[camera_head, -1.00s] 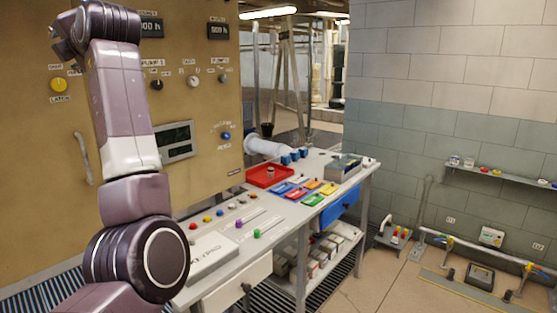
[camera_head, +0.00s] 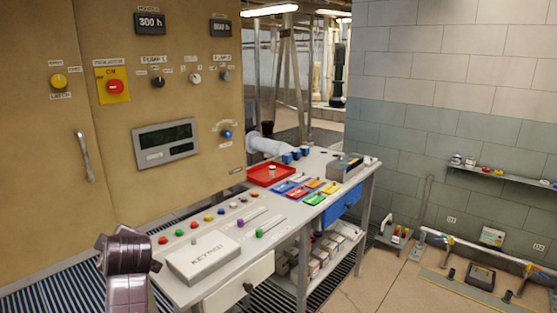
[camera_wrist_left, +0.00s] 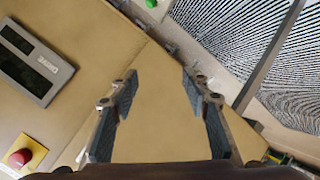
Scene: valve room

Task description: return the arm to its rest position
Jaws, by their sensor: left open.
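My left arm (camera_head: 128,268) shows only as a dark purple link low at the left edge of the head view. It is in front of the table's near left end. My left gripper (camera_wrist_left: 159,74) shows in the left wrist view. Its two fingers are apart with nothing between them. Beyond them is a plain tan panel surface. The gripper itself is out of the head view. My right arm and right gripper are in neither view.
The tan control panel (camera_head: 60,130) has a red knob on a yellow plate (camera_head: 115,87) and a grey display (camera_head: 166,143).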

